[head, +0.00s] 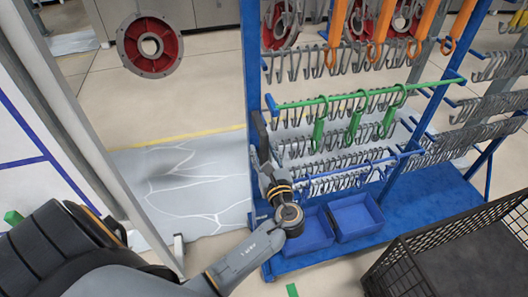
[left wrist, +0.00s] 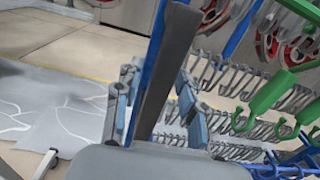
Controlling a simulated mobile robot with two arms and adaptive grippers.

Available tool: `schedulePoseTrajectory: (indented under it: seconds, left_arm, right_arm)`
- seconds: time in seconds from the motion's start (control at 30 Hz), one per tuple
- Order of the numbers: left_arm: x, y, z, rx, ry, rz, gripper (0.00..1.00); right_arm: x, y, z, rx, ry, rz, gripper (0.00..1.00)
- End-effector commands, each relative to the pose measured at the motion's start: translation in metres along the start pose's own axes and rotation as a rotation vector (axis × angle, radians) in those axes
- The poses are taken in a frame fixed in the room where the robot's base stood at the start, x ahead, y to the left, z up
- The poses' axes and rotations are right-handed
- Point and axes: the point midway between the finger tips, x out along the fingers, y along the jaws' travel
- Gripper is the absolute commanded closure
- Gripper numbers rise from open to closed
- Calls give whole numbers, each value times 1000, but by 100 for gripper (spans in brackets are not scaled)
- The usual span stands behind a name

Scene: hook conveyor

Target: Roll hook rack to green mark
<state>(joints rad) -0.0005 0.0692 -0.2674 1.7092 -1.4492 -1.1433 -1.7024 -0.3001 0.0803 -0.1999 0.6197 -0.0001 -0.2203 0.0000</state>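The hook rack (head: 252,75) is a blue wheeled frame with rows of grey hooks and a blue base (head: 420,205). Green and orange hooks hang on it. My left gripper (head: 262,150) is at its near left post, by a dark upright bar (head: 260,135). In the left wrist view, the bar (left wrist: 168,65) and blue post stand between my spread fingers (left wrist: 155,105), with small gaps seeming to show; firm contact cannot be told. A small green patch (head: 292,290) is on the floor at the bottom; another green patch (head: 12,217) is at the far left. My right gripper is out of view.
Blue bins (head: 355,217) sit on the rack base. A black crate (head: 450,250) stands close at the lower right. A pale upright panel (head: 80,130) is on the left. A grey marked floor area (head: 185,185) lies clear left of the rack.

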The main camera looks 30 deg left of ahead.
Motion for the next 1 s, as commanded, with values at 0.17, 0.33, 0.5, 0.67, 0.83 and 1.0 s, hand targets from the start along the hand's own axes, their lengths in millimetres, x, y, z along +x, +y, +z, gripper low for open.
schedulePoseTrajectory:
  seconds: [0.17,0.33,0.5,0.67,0.83,1.0]
  left_arm:
    - [0,0,0,0,0,0,100]
    - [0,0,0,0,0,0,100]
    - [0,-6,0,-2,1,0,100]
    - [0,-33,-1,-4,1,-5,100]
    - [-1,-66,0,-9,1,-12,100]
    - [-2,-93,1,-8,-1,-12,100]
  right_arm:
    - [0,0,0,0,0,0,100]
    - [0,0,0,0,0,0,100]
    - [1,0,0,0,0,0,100]
    - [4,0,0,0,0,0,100]
    - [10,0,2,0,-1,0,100]
    - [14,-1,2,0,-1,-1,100]
